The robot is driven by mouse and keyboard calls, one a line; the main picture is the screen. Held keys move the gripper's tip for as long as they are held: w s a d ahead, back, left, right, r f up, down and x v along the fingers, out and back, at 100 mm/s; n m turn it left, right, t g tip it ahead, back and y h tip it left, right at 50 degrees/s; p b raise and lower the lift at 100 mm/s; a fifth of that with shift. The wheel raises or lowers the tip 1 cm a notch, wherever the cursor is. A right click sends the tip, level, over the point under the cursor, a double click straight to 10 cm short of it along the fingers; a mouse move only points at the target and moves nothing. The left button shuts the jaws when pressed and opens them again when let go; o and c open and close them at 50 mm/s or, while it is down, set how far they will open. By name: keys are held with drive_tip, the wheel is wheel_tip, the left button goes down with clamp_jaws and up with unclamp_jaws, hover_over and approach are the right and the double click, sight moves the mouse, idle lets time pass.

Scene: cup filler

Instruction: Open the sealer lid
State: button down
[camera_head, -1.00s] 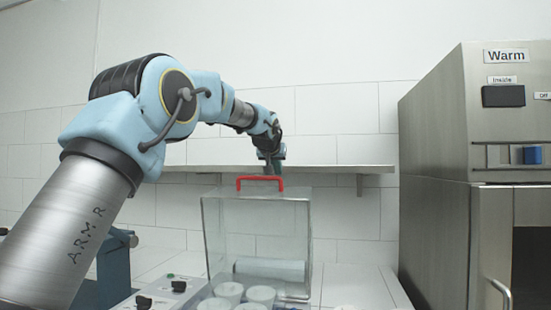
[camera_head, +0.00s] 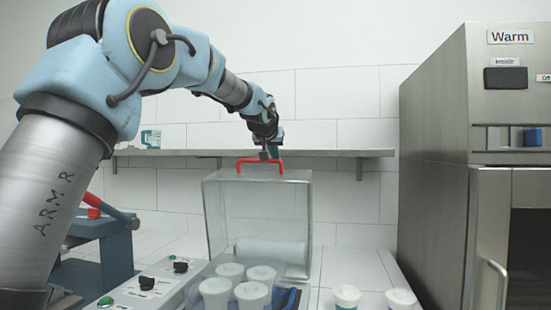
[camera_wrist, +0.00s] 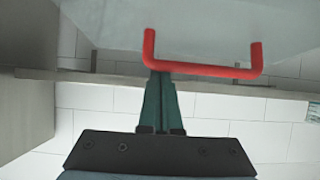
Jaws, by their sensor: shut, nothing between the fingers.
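The sealer lid (camera_head: 225,218) is a clear box-like cover standing upright behind the white cups, its front and underside exposed. Its red handle (camera_head: 241,164) is at the top edge. My gripper (camera_head: 266,155) is shut and empty at the handle, just behind or above its bar in the head view. In the wrist view the closed fingers (camera_wrist: 158,80) reach up to the red handle (camera_wrist: 205,70) near its left end, and the bar crosses in front of the tips. I cannot tell whether they touch. The lid's pale surface (camera_wrist: 200,25) fills the top of that view.
Several white cups (camera_head: 252,292) stand in the sealer base beside a panel with knobs (camera_head: 147,283). Two more cups (camera_head: 346,296) stand to the right. A wall shelf (camera_head: 340,153) runs behind my gripper. A steel warming cabinet (camera_head: 435,180) stands at the right, a blue press-like device (camera_head: 110,245) at left.

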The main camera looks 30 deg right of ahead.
sight(271, 180)
drive_tip(key=s+a+b, duration=0.1)
drive_tip(key=b, duration=0.1)
drive_tip(key=s+a+f+b, duration=0.1)
drive_tip(key=b, duration=0.2)
drive_tip(key=shift+s+t, duration=0.2)
drive_tip(key=shift+t, duration=0.1)
drive_tip(key=shift+s+a+r+h+b, duration=0.15)
drive_tip(key=shift+s+a+h+b, duration=0.4)
drive_tip(key=shift+b, duration=0.65)
drive_tip(key=shift+s+a, duration=0.1)
drive_tip(key=shift+a, duration=0.1)
drive_tip(key=shift+r, duration=0.1)
